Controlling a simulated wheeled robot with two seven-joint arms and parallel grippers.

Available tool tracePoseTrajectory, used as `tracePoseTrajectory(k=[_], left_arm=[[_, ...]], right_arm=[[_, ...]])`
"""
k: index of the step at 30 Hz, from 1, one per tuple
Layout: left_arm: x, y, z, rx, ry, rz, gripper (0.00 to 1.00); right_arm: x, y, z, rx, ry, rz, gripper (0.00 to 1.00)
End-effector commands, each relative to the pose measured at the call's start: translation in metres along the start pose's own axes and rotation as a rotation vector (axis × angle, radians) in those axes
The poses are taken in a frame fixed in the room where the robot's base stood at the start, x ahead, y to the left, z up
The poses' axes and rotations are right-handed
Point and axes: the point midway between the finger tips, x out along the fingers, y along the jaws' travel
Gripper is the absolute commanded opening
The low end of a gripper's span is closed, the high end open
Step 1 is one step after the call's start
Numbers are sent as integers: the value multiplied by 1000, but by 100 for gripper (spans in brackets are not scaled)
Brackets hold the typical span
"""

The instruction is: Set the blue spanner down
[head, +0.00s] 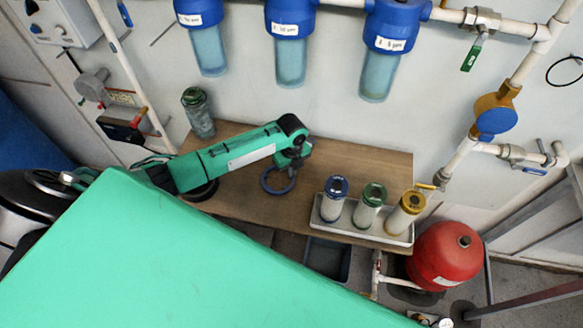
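The blue spanner (266,186) shows as a round ring over the wooden bench, left of the white tray. My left arm comes in from the left, and its gripper (291,163) points down at the ring's upper right edge. The gripper looks shut on the spanner there; the handle and fingertips are mostly hidden by the wrist. I cannot tell whether the ring touches the bench top. My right gripper is not in view.
The wooden bench (357,160) is bare behind the tray. The white tray (337,229) holds blue-, green- and yellow-capped cartridges. A clear green-capped bottle (199,117) stands at the back left. Blue filter housings (289,40) hang on the wall above. A red tank (445,257) stands right of the bench.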

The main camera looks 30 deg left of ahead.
Motion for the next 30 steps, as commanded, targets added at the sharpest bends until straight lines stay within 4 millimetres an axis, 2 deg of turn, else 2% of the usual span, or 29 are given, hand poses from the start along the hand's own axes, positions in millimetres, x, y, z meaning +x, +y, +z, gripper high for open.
tracePoseTrajectory(k=[5,6,8,9,20,23,30], left_arm=[[4,0,0,0,0,0,0],[2,0,0,0,0,0,13],[2,0,0,0,0,0,25],[2,0,0,0,0,0,27],[-4,0,0,-1,0,-1,27],[-17,-1,0,0,0,-3,27],[-68,-1,1,1,-3,-4,27]], right_arm=[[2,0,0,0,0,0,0],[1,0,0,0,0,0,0],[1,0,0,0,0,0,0],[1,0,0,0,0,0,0],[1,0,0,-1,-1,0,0],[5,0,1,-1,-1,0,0],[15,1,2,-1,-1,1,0]])
